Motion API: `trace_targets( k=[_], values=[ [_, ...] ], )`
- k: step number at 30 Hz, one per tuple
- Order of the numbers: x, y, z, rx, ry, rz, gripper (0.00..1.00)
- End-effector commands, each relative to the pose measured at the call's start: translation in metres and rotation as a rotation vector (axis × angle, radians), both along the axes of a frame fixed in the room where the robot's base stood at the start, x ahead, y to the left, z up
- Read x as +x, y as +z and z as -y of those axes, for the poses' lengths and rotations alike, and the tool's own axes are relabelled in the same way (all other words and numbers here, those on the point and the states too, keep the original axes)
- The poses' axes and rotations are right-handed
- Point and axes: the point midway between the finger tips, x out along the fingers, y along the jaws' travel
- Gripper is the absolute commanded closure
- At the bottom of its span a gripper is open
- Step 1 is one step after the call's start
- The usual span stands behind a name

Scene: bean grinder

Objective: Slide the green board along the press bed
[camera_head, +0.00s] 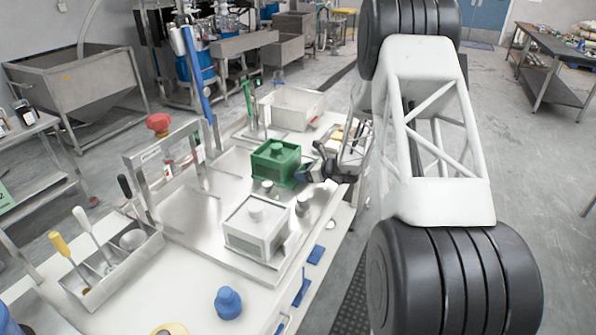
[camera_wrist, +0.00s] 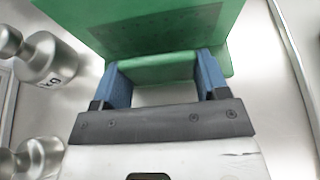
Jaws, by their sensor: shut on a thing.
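In the wrist view, the blue fingers of my gripper (camera_wrist: 163,76) are shut on a narrow green part at the near side of the green board (camera_wrist: 165,30). The far part of the board runs out of the wrist view.
Metal weights (camera_head: 303,206) stand on the bed close to the board; one weight (camera_wrist: 50,60) is left of my gripper. A grey block with a knob (camera_head: 257,229) stands nearer. A red-knobbed frame (camera_head: 158,124) is at left. A pale bin (camera_head: 292,108) stands behind.

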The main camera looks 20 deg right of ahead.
Motion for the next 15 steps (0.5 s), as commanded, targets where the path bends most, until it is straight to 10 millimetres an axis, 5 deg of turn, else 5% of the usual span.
trace_targets(
  k=[15],
  values=[
    [-0.031, 0.000, 0.031, 0.000, -0.001, 0.000, 0.80]
  ],
)
